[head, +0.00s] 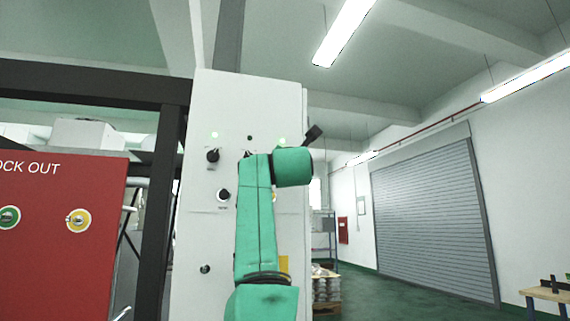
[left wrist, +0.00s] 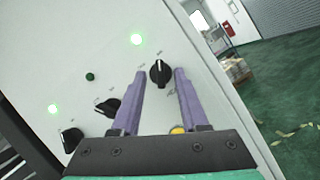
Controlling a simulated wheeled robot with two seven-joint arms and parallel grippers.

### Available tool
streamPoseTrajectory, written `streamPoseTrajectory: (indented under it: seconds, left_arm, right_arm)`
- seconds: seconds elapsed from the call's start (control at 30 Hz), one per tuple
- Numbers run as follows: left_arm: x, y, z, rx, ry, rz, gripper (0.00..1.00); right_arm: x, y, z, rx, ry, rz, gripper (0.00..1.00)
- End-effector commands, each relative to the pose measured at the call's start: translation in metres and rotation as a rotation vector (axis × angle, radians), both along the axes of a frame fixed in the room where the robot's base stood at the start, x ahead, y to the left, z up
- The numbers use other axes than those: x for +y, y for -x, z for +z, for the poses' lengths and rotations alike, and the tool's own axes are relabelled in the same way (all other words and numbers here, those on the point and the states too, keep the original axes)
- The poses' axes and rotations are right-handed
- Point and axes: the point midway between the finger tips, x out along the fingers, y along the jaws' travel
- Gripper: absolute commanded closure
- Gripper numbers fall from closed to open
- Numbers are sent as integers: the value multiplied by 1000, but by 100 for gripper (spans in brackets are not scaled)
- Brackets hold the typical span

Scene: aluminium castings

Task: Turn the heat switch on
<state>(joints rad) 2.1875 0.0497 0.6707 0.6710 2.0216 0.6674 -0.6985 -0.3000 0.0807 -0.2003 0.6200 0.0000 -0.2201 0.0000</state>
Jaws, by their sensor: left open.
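A white control cabinet (head: 230,100) stands ahead, with black rotary knobs on its face. In the left wrist view, one black knob (left wrist: 160,72) shows between the fingertips of my left gripper (left wrist: 160,76), near the cabinet's right edge. The purple fingers are open, one on each side of this knob; contact cannot be told. A second knob (left wrist: 107,107) and a third knob (left wrist: 71,138) lie to its lower left. The labels are too small to read, so I cannot tell which knob is the heat switch.
Green lamps (left wrist: 137,39) glow above the knobs. A yellow button (left wrist: 178,129) is partly hidden by my gripper. A red lock-out board (head: 60,260) and dark frame post (head: 165,200) stand at left. The floor (head: 400,295) at right is mostly clear before a shutter (head: 430,215).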

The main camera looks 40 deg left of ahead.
Motion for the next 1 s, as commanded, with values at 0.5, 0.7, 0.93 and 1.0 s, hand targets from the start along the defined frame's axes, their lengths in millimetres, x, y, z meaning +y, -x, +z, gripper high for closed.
streamPoseTrajectory:
  seconds: [0.5,0.7,0.93,1.0]
  left_arm:
    - [-83,89,-47,-3,0,0,56]
    - [-87,94,-45,-2,0,1,56]
    - [-87,93,-45,-2,0,1,56]
    - [-87,93,-45,-2,0,0,56]
  right_arm:
    - [1,0,-107,-1,-1,-1,50]
    - [1,0,-107,0,-1,-1,50]
    - [1,0,-106,-1,-1,-1,50]
    - [1,0,-106,-1,-1,-1,50]
